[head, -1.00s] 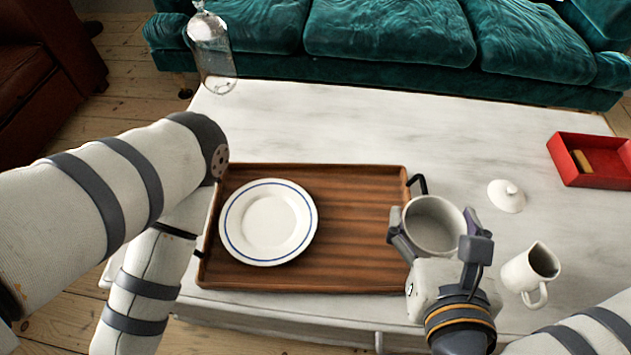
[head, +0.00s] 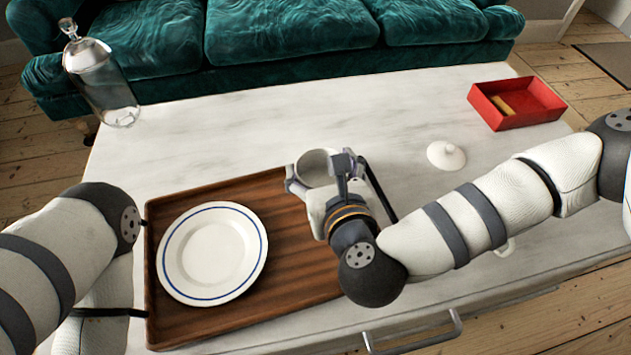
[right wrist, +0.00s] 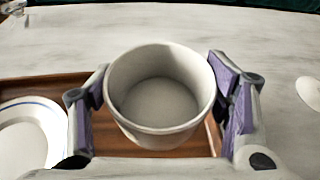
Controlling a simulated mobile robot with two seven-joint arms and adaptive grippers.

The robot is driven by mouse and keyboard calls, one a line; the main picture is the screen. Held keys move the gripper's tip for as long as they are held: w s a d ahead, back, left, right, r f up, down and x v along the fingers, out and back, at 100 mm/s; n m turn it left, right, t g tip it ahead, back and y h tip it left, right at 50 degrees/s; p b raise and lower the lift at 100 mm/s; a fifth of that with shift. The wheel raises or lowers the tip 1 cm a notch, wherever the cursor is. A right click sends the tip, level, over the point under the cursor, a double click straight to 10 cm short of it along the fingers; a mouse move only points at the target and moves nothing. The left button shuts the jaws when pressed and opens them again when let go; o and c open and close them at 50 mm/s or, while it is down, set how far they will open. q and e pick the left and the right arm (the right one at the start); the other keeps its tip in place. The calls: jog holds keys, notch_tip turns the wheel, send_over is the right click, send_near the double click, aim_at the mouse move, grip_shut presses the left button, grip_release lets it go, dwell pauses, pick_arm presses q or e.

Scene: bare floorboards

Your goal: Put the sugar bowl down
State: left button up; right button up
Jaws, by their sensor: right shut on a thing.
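The sugar bowl (head: 317,163) is a white, round, open bowl. It is upright and empty inside in the right wrist view (right wrist: 160,95). My right gripper (head: 320,174) is shut on it, with one finger on each side; the fingers show at both sides in the right wrist view (right wrist: 160,110). The bowl is over the far right part of the brown wooden tray (head: 290,255); whether it touches the tray I cannot tell. The white lid (head: 446,155) lies on the table to the right. My left arm shows at the left, but its gripper is not in view.
A white plate with a blue line (head: 212,253) lies on the tray's left part. A red box (head: 517,108) is at the back right and a glass bottle (head: 100,85) at the back left. My right arm mostly hides the pitcher (head: 506,247). The white table (head: 270,120) is clear behind the tray.

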jog(key=shift+w+a+f, duration=0.15)
jog(key=shift+w+f, duration=0.25)
jog(key=shift+f, duration=0.15)
jog(key=shift+w+a+f, duration=0.15)
jog(key=shift+w+f, duration=0.2)
jog(key=shift+f, duration=0.15)
jog(key=shift+w+a+f+b, duration=0.15)
jog(key=shift+f+b, duration=0.3)
jog(key=shift+f, duration=0.55)
jog(key=shift+w+d+f+b, duration=0.15)
jog(key=shift+f+b, duration=0.25)
jog(key=shift+f, duration=0.6)
jog(key=o, duration=1.2)
jog(key=shift+a, duration=0.1)
jog(key=shift+o, duration=0.2)
jog(key=shift+r, duration=0.25)
jog(key=p+v, duration=0.2)
jog(key=v, duration=1)
jog(key=shift+f+p, duration=0.1)
jog(key=shift+p, duration=0.2)
